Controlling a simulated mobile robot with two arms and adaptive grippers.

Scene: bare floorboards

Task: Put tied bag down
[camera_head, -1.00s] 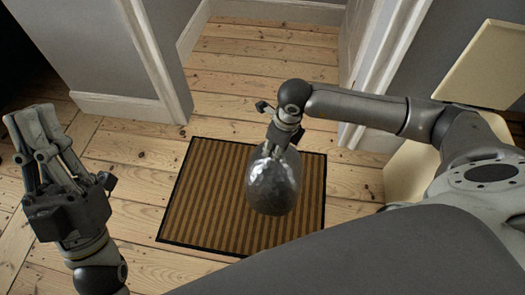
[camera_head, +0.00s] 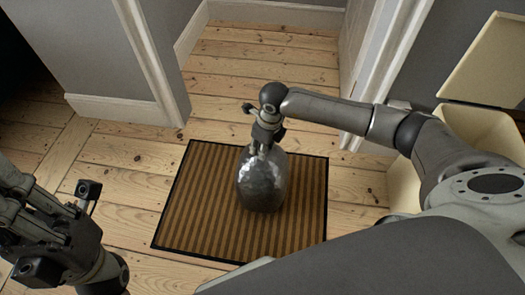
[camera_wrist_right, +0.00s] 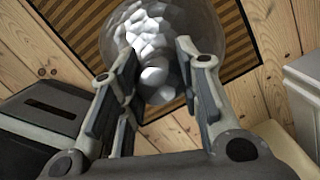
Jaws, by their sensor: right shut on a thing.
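The tied bag (camera_head: 262,185) is grey, shiny and bulging, and it stands upright over the striped doormat (camera_head: 205,215). Its bottom looks flat and appears to be on or very close to the mat; I cannot tell if it bears its weight. My right gripper (camera_head: 264,143) is above it, shut on the tied top. In the right wrist view the bag (camera_wrist_right: 165,35) is see-through with pale lumps inside, between and beyond the fingers (camera_wrist_right: 156,62). My left gripper (camera_head: 40,215) is at the lower left, away from the bag; its finger gap is unclear.
Bare floorboards (camera_head: 130,155) surround the mat. A white-trimmed wall corner (camera_head: 150,60) stands at the back left and a door frame (camera_head: 375,70) at the back right. A cream bin with a raised lid (camera_head: 485,60) stands at the right, behind my right arm.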

